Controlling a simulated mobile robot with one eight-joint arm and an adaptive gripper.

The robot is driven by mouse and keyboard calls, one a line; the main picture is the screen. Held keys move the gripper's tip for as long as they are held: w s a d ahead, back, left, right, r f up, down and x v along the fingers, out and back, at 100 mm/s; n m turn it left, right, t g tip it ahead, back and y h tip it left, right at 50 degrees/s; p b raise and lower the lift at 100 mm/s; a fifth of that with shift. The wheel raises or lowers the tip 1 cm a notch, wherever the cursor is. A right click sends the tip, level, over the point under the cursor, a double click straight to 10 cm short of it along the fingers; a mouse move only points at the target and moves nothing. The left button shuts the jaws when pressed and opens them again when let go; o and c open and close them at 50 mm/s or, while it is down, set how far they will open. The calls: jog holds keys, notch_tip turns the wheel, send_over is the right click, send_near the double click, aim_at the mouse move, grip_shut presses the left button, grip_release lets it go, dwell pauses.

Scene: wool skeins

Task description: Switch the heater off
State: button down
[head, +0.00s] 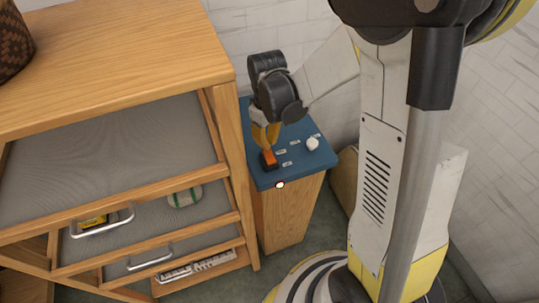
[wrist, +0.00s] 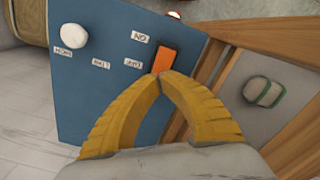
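A blue control panel (head: 296,168) tops a wooden pedestal and also shows in the wrist view (wrist: 100,100). It carries an orange switch (wrist: 165,58), seen in the head view (head: 269,160), and a white knob (wrist: 74,36). Small labels lie beside the switch: one looks like an upside-down "ON" (wrist: 140,37), the other like an upside-down "OFF" (wrist: 132,64). My gripper (wrist: 160,76) is shut, its yellow fingertips together and empty at the switch's near end. I cannot tell whether they touch it. The switch's tilt is unclear.
A small round lamp (head: 280,185) with a pale centre sits on the panel's front edge. A wooden drawer cabinet (head: 110,50) stands close on the left, its drawers holding several items. White walls close in behind and right.

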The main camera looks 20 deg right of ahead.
aim_at(268, 152)
jog(key=shift+f+b, duration=1.6)
jog(key=shift+f, duration=0.25)
dwell(1.2)
jog(key=shift+r, duration=0.1)
jog(key=shift+r+p, duration=2.55)
jog(key=shift+r, duration=0.9)
jog(key=shift+s+r, duration=0.1)
jog(key=shift+r, duration=0.2)
jog(key=s+r+m+t+b, duration=0.5)
jog(key=s+r, duration=0.4)
jog(key=s, duration=0.3)
jog(key=shift+s+r+m+t, duration=0.15)
jog(key=shift+s+m+t, duration=0.25)
jog(key=shift+t, duration=0.7)
